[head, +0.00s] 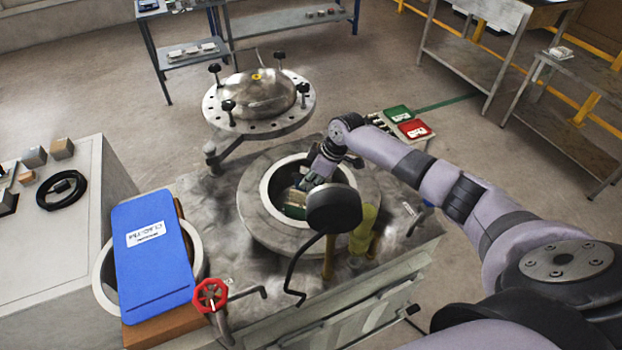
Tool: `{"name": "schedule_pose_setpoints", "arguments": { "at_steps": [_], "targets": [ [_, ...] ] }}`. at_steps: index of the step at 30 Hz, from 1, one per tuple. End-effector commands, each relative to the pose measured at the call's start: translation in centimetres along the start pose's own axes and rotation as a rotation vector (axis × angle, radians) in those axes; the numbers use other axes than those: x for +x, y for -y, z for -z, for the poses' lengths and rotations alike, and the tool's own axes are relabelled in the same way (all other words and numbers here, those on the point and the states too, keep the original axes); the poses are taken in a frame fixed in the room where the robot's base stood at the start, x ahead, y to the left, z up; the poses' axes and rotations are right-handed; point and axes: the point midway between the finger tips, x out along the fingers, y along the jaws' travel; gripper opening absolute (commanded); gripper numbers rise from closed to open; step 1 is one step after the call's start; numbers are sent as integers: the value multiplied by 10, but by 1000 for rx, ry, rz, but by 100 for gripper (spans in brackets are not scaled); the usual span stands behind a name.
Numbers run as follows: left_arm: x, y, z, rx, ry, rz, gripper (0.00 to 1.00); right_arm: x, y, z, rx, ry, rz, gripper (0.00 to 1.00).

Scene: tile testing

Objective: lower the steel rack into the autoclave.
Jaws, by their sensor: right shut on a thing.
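The autoclave (255,222) is a round metal vessel with a wide flange and an open mouth, set in a steel top. Its domed lid (262,95) is swung aside to the back left. My right gripper (307,184) reaches down into the mouth and is shut on the steel rack (294,205). Only a small part of the rack shows inside the mouth. A dark round disc on a bent rod hides the front right of the opening, so the rack's depth and any contact with the wall cannot be told. My left gripper is not in view.
A blue clipboard-like panel (155,260) lies over a round vessel at the left. A red valve wheel (210,294) stands at the front. A black cable coil (62,190) lies on the left bench.

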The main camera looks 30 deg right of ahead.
Motion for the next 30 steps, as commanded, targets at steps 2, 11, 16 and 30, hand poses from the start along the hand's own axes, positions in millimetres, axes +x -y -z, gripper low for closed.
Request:
{"name": "schedule_pose_setpoints", "arguments": {
  "at_steps": [2,11,16,30],
  "targets": [
    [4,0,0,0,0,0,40,3,-2,2,0,-9,-4,0],
    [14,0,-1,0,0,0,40,16,-2,-4,0,-8,-4,0],
    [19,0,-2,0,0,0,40,24,-2,-8,0,-8,-4,0],
    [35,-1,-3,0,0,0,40,46,-2,-17,1,-8,-3,0]
  ]
}}
